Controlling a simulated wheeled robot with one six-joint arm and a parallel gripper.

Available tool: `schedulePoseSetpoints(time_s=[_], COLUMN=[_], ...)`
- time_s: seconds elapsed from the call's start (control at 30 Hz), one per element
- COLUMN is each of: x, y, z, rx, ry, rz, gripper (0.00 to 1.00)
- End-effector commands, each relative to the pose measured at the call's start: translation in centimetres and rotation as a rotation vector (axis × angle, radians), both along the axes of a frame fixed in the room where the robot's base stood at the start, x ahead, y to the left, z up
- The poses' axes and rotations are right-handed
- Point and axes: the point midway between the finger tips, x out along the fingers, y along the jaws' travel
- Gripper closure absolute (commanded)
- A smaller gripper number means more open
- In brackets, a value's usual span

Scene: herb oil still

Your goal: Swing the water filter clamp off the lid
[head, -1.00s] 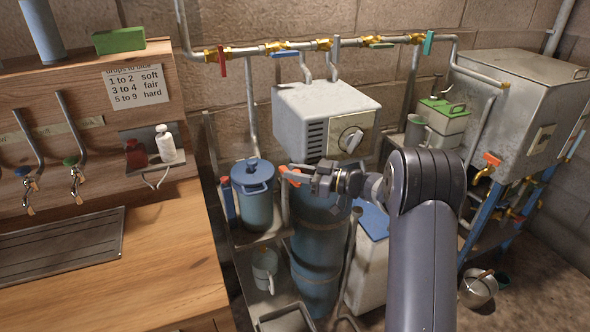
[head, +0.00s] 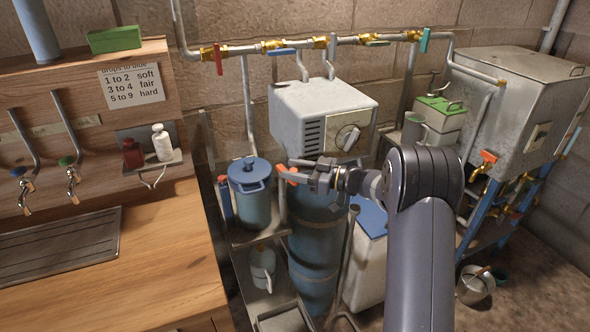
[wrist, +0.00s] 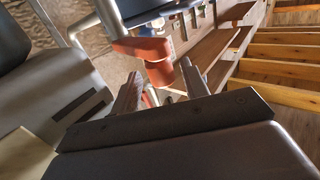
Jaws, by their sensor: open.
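An orange-red handle (head: 290,175) stands just right of a blue lidded pot (head: 252,200) in the head view. It looks like the clamp handle, but the rest of the clamp and what it sits on are hard to make out. My gripper (head: 303,170) is open and reaches left to this handle, above a tall blue cylinder (head: 314,240). In the wrist view the handle (wrist: 155,60) shows large, between and just beyond the two fingertips of my gripper (wrist: 160,72). I cannot tell whether a finger touches it.
A grey box with a dial (head: 325,112) stands behind my gripper. A pipe with coloured valves (head: 320,42) runs along the wall. A wooden counter (head: 150,262) is at left. A white bin with a blue lid (head: 370,222) stands beside the cylinder, and a metal tank (head: 515,100) at right.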

Motion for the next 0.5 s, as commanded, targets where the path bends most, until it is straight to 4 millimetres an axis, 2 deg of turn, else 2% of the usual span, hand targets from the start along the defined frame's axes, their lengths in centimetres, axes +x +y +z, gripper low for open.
schedulePoseSetpoints(time_s=[0.17,0.5], x=[-0.7,-3.0], y=[-2.4,-8.5], z=[-0.2,-0.1], rx=[0.001,0.001], ry=[-0.001,-0.001], rz=[-0.005,-0.005], gripper=[0.57,0.57])
